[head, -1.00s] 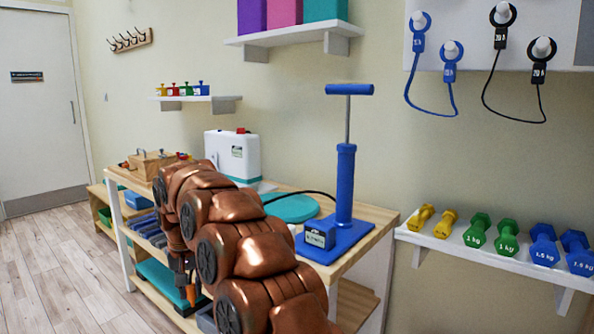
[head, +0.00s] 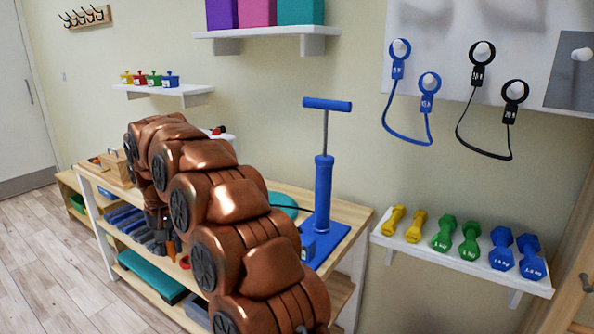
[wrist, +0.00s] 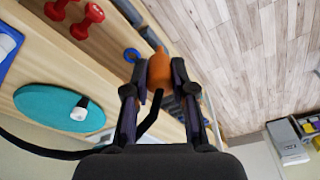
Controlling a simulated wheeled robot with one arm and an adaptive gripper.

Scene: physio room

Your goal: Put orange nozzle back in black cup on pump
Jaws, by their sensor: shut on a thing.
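My gripper (wrist: 156,85) is shut on the orange nozzle (wrist: 158,70), which sits between its two fingers in the wrist view. A black hose piece (wrist: 149,115) runs back from the nozzle. In the head view my gripper (head: 160,222) hangs at the front of the shelf unit, left of the pump, and a bit of orange shows below it. The blue pump (head: 323,195) stands upright on its blue base at the right end of the wooden top. I cannot make out the black cup; my arm hides part of the base.
In the wrist view a teal disc (wrist: 50,103) with a white and black item (wrist: 80,108) lies on the wooden top (wrist: 90,78), near red dumbbells (wrist: 87,20). A dumbbell shelf (head: 465,262) is on the right wall. Open floor (head: 45,265) lies left.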

